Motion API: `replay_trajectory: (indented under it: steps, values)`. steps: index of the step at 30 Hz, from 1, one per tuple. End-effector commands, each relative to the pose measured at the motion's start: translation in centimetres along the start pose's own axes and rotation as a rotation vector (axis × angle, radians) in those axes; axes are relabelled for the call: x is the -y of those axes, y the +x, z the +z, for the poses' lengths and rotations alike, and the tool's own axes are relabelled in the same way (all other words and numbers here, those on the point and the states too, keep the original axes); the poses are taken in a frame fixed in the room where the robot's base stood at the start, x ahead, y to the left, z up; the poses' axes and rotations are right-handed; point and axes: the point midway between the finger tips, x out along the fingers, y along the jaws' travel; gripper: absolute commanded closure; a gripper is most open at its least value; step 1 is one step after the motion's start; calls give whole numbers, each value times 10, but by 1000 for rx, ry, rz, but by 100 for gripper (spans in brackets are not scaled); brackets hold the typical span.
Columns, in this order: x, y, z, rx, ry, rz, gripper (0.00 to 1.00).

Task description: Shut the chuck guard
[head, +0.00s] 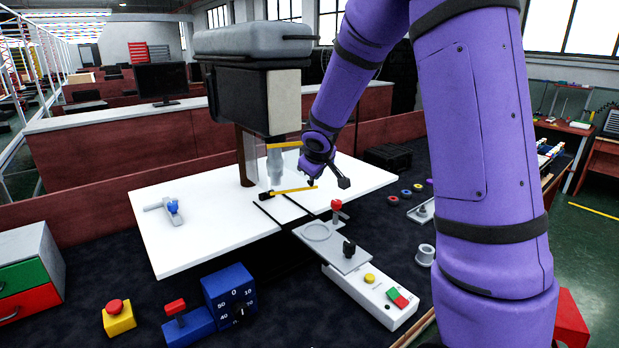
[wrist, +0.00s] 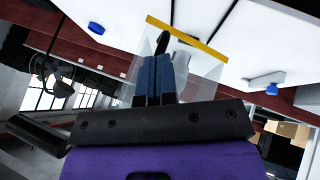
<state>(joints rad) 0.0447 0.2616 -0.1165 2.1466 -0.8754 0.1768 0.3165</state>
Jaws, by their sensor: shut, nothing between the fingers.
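The chuck guard is a clear panel with yellow edge strips (head: 290,190), under the head of the drill press (head: 258,80). The grey chuck (head: 275,163) hangs beside it. In the wrist view the yellow strip (wrist: 187,40) crosses just beyond my fingers, with the clear panel around and behind them. My gripper (wrist: 154,62) is shut and empty, with its blue fingers close together by the panel. I cannot tell whether they touch it. In the head view my wrist is at the right side of the guard, and the fingertips are mostly hidden.
The white table (head: 200,235) spreads under the press, with a grey clamp with a blue knob (head: 173,207) on its left. A grey plate with a red knob (head: 336,205) and a control box (head: 370,292) stand in front. A blue dial box (head: 230,287) stands front left.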

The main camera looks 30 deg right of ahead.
Motion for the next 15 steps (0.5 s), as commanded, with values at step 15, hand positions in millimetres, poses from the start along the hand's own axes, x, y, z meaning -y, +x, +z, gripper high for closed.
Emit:
replay_trajectory:
  steps: [15]
  values:
    - [-33, 30, -23, 1, 1, 0, 100]
